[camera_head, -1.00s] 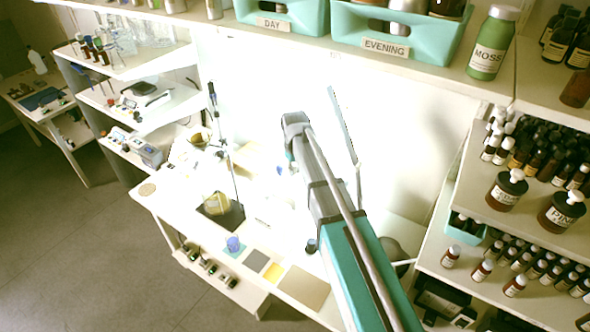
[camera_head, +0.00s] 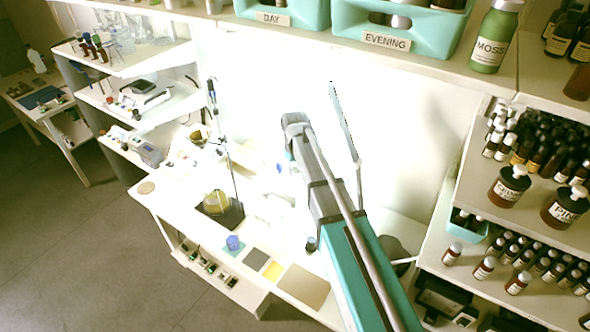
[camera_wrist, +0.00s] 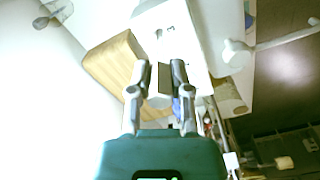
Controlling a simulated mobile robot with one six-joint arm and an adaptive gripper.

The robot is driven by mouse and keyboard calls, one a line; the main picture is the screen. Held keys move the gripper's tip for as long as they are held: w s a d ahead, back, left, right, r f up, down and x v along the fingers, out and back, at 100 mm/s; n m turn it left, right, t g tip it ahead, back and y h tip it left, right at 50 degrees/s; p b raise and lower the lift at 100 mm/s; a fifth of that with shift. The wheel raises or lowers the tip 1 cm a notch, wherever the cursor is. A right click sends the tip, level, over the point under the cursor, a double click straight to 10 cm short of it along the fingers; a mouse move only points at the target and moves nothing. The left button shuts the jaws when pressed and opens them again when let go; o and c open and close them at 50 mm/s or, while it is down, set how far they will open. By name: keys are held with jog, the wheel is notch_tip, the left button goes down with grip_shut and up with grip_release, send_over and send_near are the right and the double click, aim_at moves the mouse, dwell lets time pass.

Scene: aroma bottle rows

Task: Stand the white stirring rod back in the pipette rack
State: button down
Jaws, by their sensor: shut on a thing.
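In the wrist view my gripper (camera_wrist: 159,72) has its two grey fingers closed around a small pale piece (camera_wrist: 158,88) between them. It looks like part of the white stirring rod, but its length and ends cannot be made out. A tan wooden block (camera_wrist: 112,68) lies just left of the fingers, apart from them as far as I can tell. It may be the pipette rack; no slots or holes are clear. In the head view a pale tan block (camera_head: 245,153) shows on the bright bench. There my arm hides the gripper and what it holds.
The white bench (camera_head: 172,206) carries a dark-based stand with a yellowish vessel (camera_head: 215,204), a blue cup (camera_head: 233,243) and flat coloured mats (camera_head: 304,287). Bottle shelves (camera_head: 520,210) stand close on the right. Teal caddies (camera_head: 400,30) sit on a shelf above.

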aim_at(295, 164)
jog(key=shift+f+b, duration=0.4)
jog(key=shift+f, duration=0.05)
dwell(0.3)
jog(key=shift+c, duration=2.4)
grip_release()
jog(key=shift+r, duration=0.1)
jog(key=shift+r+p, duration=2.45)
jog(key=shift+p, duration=0.1)
jog(key=shift+r, duration=0.15)
jog(key=shift+r+p, duration=2.35)
jog(key=shift+p, duration=0.15)
